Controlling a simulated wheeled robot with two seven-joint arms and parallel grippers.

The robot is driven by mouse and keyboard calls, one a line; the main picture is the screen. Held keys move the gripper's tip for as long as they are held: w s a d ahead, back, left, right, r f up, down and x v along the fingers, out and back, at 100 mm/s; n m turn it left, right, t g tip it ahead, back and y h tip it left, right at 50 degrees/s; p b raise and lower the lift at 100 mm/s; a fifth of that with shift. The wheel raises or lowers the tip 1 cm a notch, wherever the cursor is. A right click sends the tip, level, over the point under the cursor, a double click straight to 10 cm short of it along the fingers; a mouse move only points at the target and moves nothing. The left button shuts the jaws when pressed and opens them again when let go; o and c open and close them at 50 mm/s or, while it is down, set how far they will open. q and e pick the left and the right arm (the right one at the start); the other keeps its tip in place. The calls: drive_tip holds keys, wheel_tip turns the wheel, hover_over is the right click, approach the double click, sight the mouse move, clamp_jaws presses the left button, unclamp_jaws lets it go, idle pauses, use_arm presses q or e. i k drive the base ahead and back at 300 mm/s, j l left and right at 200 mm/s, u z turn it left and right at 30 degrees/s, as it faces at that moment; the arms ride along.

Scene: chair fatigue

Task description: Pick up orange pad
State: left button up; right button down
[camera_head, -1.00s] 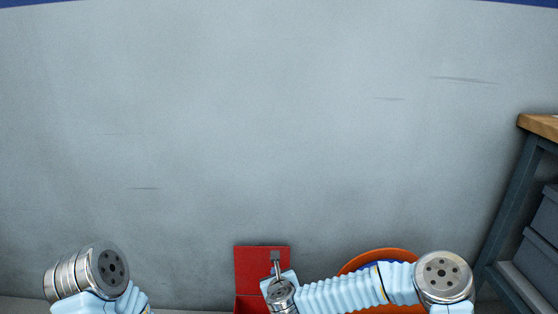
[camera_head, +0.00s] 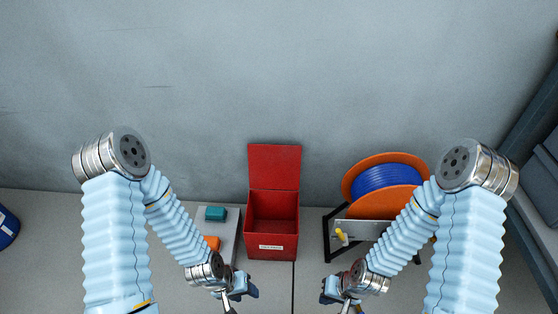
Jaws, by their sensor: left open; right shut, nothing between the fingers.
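The orange pad (camera_head: 212,242) lies on a low grey slab left of the red box, partly hidden behind my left arm. My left gripper (camera_head: 229,304) is at the bottom of the head view, to the right of and nearer than the pad, and not touching it. It is open and empty, with its tips near the lower edge. My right gripper (camera_head: 350,307) is at the bottom, right of centre, shut and empty. A teal block (camera_head: 215,213) sits on the slab behind the orange pad.
A red box (camera_head: 273,248) with its lid raised stands between my arms. An orange reel with blue cable (camera_head: 386,180) stands on a frame at the right. A blue drum (camera_head: 6,228) is at the far left. Grey drawers are at the right edge. A grey wall closes the back.

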sight(215, 243)
drive_tip(key=u, duration=0.95)
